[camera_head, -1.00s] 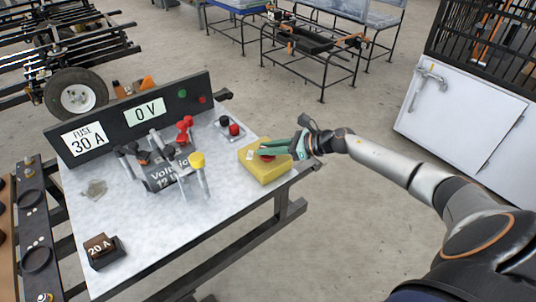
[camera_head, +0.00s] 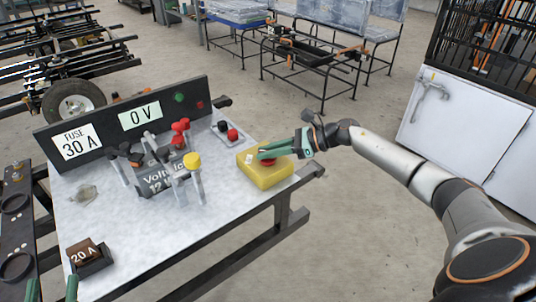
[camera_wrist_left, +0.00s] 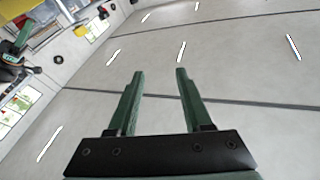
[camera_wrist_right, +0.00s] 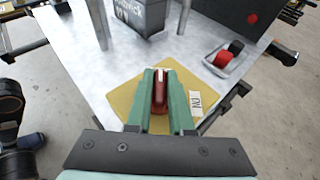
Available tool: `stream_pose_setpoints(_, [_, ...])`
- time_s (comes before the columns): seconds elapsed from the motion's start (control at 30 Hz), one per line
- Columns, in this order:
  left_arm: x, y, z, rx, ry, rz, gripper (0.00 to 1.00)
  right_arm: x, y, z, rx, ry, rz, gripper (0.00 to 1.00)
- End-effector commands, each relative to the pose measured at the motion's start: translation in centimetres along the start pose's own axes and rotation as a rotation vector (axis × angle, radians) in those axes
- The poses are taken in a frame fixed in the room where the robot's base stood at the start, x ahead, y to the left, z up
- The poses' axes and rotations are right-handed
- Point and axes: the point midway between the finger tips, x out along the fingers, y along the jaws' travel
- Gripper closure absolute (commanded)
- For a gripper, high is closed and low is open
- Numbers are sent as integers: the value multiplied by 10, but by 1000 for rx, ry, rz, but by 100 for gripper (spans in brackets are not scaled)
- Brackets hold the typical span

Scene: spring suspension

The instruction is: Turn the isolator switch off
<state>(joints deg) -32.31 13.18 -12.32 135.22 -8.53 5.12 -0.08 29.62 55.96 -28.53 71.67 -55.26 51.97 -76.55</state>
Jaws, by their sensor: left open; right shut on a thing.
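The isolator switch is a yellow box (camera_head: 265,174) with a red handle (camera_head: 268,161) on top, at the right edge of the bench top. In the right wrist view the red handle (camera_wrist_right: 160,92) stands between my right fingers, in line with them. An "ON" label (camera_wrist_right: 195,104) lies on the yellow face to the right of the handle. My right gripper (camera_head: 268,153) is shut on the red handle. My left gripper (camera_head: 53,290) shows only its green fingertips at the bottom left. In the left wrist view my left gripper (camera_wrist_left: 158,75) is open and empty.
A dark panel (camera_head: 95,125) at the back reads "0 V" and "FUSE 30 A". A grey battery (camera_head: 157,178) with several coloured clamps and posts stands mid-bench. Red and black terminals (camera_head: 228,132) are behind the switch. A "20 A" fuse block (camera_head: 88,255) lies front left.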

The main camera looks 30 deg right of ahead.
Motion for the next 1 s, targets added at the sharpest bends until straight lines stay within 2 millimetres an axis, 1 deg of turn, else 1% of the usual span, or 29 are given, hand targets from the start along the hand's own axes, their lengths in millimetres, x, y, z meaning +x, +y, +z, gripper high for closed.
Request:
stream_pose_setpoints(0.1, [1,-1,-11,14,45,1,50,1,0,1,-3,-3,7,100])
stream_pose_setpoints(0.2, [1,-1,-16,19,64,1,50,1,0,1,-4,-3,10,100])
stream_pose_setpoints(0.6, [1,-1,-18,20,73,1,50,1,0,2,-5,-5,11,100])
stream_pose_setpoints(0.63, [1,-1,-18,20,73,1,50,1,1,2,-5,-5,11,77])
stream_pose_setpoints(0.87, [1,-1,-18,20,73,1,50,0,0,1,-5,-3,10,51])
stream_pose_setpoints(1.0, [1,-1,-18,20,72,1,50,0,0,1,-4,-2,10,50])
